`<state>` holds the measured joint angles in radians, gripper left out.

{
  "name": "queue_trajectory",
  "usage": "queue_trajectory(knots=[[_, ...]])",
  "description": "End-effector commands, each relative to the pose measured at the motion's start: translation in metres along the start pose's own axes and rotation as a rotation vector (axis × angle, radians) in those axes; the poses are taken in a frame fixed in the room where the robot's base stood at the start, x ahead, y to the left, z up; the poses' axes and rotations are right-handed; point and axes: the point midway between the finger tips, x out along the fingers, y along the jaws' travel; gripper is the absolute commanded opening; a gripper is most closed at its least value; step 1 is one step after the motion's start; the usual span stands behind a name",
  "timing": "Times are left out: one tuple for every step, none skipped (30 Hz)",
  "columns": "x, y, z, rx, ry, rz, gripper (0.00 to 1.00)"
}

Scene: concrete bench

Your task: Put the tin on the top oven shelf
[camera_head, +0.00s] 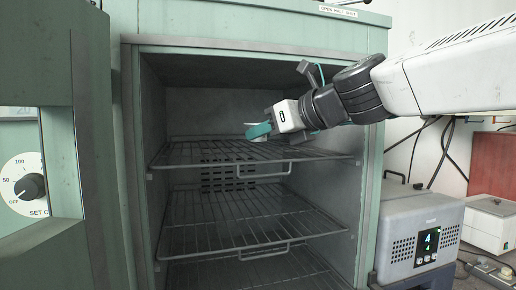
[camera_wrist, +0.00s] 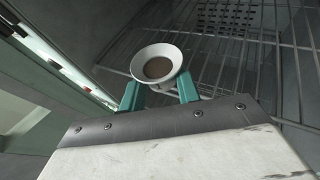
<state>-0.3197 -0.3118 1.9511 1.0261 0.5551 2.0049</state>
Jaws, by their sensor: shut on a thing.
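The tin (camera_wrist: 158,68) is a small white round dish with a flared rim and a brown-grey inside, seen in the wrist view. My gripper (camera_wrist: 159,87) is shut on it, with a teal finger at each side. In the head view my gripper (camera_head: 258,130) reaches into the open oven from the right, over the top shelf (camera_head: 190,154). There the tin is mostly hidden by the teal finger. The tin seems nearly level, at or just above the wire bars; I cannot tell whether it touches them. The top shelf (camera_wrist: 225,50) also shows beyond the tin in the wrist view.
The oven door (camera_head: 90,150) stands open at the left. A middle wire shelf (camera_head: 240,222) and a bottom shelf (camera_head: 250,272) lie below, both empty where visible. The top shelf's left part is clear. A grey device (camera_head: 422,235) with a display stands right of the oven.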

Motion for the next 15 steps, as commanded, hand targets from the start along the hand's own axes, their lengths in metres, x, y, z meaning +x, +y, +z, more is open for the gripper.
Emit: queue_trajectory(knots=[[0.011, -0.012, 0.001, 0.003, 0.003, -0.002, 0.1], [0.016, -0.018, 0.002, 0.003, 0.002, -0.002, 0.1], [0.024, -0.025, 0.003, 0.003, 0.003, -0.002, 0.1], [0.029, -0.03, 0.005, 0.002, 0.002, -0.002, 0.1], [0.033, -0.036, 0.005, 0.002, 0.002, -0.002, 0.1], [0.039, -0.042, 0.007, 0.002, 0.002, -0.002, 0.1], [0.043, -0.046, 0.007, 0.001, 0.002, -0.002, 0.1], [0.046, -0.05, 0.008, 0.001, 0.001, -0.002, 0.1], [0.05, -0.054, 0.009, 0.001, 0.0, -0.002, 0.1], [0.052, -0.057, 0.01, 0.001, 0.0, -0.003, 0.1], [0.053, -0.059, 0.011, 0.001, 0.0, -0.003, 0.1], [0.055, -0.061, 0.011, 0.001, 0.0, -0.003, 0.1], [0.056, -0.062, 0.01, 0.001, 0.0, -0.003, 0.1], [0.057, -0.062, 0.009, 0.001, 0.0, -0.003, 0.1], [0.058, -0.063, 0.006, 0.001, 0.001, -0.003, 0.1]])
